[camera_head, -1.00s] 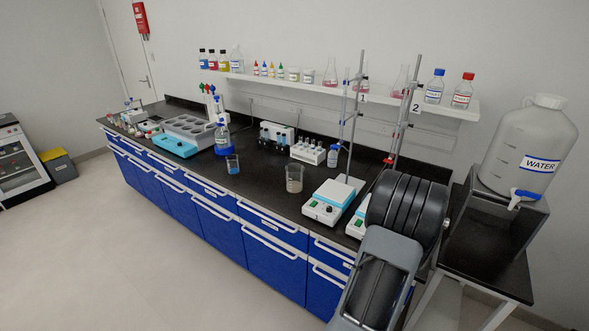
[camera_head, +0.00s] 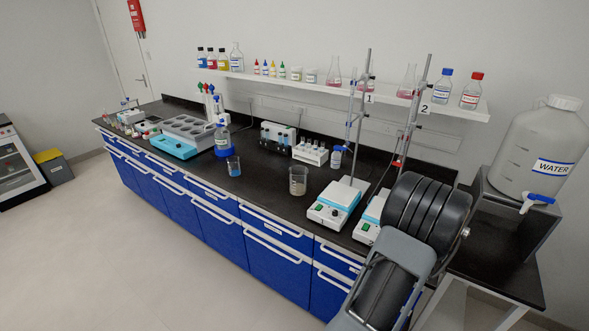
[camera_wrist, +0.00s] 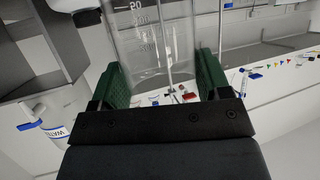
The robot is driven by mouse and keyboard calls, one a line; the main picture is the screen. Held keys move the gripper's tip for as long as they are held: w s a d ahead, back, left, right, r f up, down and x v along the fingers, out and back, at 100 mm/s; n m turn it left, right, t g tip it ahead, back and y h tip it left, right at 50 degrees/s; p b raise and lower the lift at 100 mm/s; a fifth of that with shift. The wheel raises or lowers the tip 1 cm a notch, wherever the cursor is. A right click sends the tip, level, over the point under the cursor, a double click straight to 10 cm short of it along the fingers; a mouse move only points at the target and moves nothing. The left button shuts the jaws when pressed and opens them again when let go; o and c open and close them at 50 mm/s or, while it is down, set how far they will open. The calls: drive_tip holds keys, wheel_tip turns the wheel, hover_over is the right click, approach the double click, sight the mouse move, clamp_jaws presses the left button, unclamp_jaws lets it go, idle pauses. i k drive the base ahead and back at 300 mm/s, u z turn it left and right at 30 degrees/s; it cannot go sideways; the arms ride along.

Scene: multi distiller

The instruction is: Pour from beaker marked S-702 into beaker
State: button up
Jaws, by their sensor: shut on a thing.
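In the wrist view my gripper (camera_wrist: 161,80) is shut on a clear glass beaker (camera_wrist: 150,45) with white graduation marks, held between its green finger pads. I see no label S-702 on its visible side. I cannot tell whether it holds clear liquid. In the head view a beaker with blue liquid (camera_head: 234,168) stands on the black bench (camera_head: 262,178). To its right, nearer the bench's front edge, stands a beaker with cloudy, greyish-beige contents (camera_head: 298,182). Neither shows a readable label. My gripper is out of sight in the head view, where only my arm shows at lower right.
Two white hot plates (camera_head: 335,205) with tall stands are right of the beakers. A water tank (camera_head: 540,145) is at far right. A bottle shelf (camera_head: 340,92) runs above. Open bench lies around both beakers.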

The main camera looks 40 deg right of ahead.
sight(297, 174)
drive_tip(key=i, duration=1.35)
